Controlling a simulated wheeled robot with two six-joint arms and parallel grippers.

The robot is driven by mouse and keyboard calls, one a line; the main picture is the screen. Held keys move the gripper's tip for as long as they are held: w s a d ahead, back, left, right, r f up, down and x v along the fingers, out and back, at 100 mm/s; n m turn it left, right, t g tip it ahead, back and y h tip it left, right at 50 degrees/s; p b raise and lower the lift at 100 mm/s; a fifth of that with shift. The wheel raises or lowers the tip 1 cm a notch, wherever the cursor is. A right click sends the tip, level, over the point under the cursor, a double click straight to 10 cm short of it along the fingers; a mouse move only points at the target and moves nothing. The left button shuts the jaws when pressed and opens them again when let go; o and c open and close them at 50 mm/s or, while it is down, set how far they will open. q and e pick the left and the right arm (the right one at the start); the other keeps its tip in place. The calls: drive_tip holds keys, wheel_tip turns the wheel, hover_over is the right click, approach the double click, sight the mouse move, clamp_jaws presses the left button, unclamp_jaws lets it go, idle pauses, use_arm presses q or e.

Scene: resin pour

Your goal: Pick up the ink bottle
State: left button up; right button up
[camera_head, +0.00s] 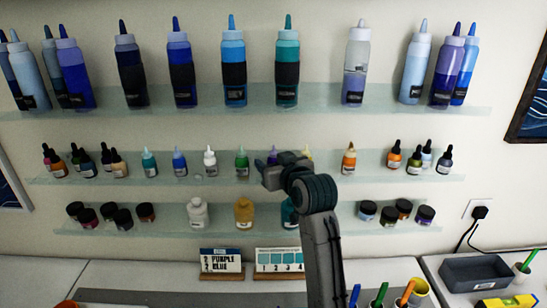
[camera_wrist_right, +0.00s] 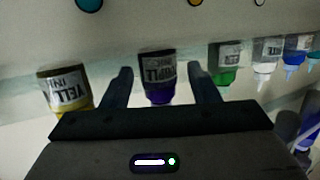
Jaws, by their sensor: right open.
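My right gripper (camera_head: 268,176) is raised at the middle shelf, in front of the ink bottles. In the right wrist view it is open, and the purple ink bottle (camera_wrist_right: 158,92) shows between its two fingers, with gaps on both sides. That view is upside down, so the bottle's label looks inverted. In the head view only the purple bottle's top (camera_head: 272,156) shows above my gripper; the rest is hidden. A yellow ink bottle (camera_wrist_right: 66,92) and a green ink bottle (camera_wrist_right: 224,66) stand on either side. My left gripper is not in view.
The glass middle shelf (camera_head: 330,183) carries several small bottles, including an orange one (camera_head: 349,158). Tall squeeze bottles stand on the top shelf and jars on the bottom shelf.

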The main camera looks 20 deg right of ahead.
drive_tip(key=shift+w+f, duration=0.1)
drive_tip(key=shift+w, duration=0.05)
drive_tip(key=c, duration=1)
drive_tip(key=shift+c, duration=0.2)
